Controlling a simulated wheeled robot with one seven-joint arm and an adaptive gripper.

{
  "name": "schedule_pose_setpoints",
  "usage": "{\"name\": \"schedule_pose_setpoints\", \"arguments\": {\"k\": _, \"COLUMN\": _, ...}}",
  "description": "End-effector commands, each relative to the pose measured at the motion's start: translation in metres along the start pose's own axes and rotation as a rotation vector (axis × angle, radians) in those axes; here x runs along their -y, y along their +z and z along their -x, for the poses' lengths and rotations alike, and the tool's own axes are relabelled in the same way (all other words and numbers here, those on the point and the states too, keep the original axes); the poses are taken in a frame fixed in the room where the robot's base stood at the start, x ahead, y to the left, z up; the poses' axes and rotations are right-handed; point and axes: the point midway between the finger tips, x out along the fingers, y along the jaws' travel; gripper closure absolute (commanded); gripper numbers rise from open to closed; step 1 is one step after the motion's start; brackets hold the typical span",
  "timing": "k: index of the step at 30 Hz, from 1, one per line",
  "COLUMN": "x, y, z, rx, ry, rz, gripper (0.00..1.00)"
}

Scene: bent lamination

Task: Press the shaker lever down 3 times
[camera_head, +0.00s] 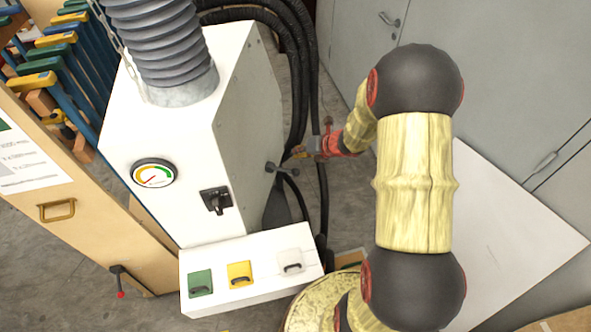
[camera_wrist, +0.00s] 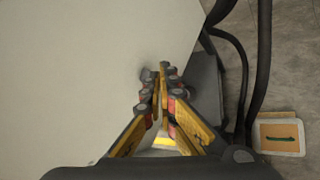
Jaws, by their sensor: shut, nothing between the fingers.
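A white machine (camera_head: 155,140) carries a small dark lever with a round grey knob (camera_head: 270,167) on its right side; I take this for the shaker lever. My gripper (camera_head: 299,153) is shut and empty, just right of and slightly above the knob in the head view. In the wrist view my yellow fingers (camera_wrist: 162,76) meet at the tips, close to a grey round end (camera_wrist: 147,74) at the machine's side. The fingers partly hide the lever there. I cannot tell whether they touch it.
A grey ribbed hose (camera_head: 165,50) rises from the machine top. Black hoses (camera_head: 305,75) hang behind my gripper. A red-tipped lever (camera_head: 121,293) is lower left. Grey cabinets (camera_head: 500,80) stand right.

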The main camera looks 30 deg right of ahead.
Motion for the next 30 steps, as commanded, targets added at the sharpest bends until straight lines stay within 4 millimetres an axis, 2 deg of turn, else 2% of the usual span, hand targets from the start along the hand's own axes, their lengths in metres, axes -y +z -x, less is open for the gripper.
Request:
{"name": "schedule_pose_setpoints", "arguments": {"k": 11, "x": -0.019, "y": 0.019, "z": 0.026, "rx": 0.001, "ry": 0.0, "rz": 0.001, "gripper": 1.0}}
{"name": "schedule_pose_setpoints", "arguments": {"k": 23, "x": -0.018, "y": 0.018, "z": 0.024, "rx": 0.0, "ry": 0.0, "rz": 0.0, "gripper": 1.0}}
{"name": "schedule_pose_setpoints", "arguments": {"k": 30, "x": -0.012, "y": 0.012, "z": 0.017, "rx": 0.0, "ry": 0.0, "rz": 0.0, "gripper": 1.0}}
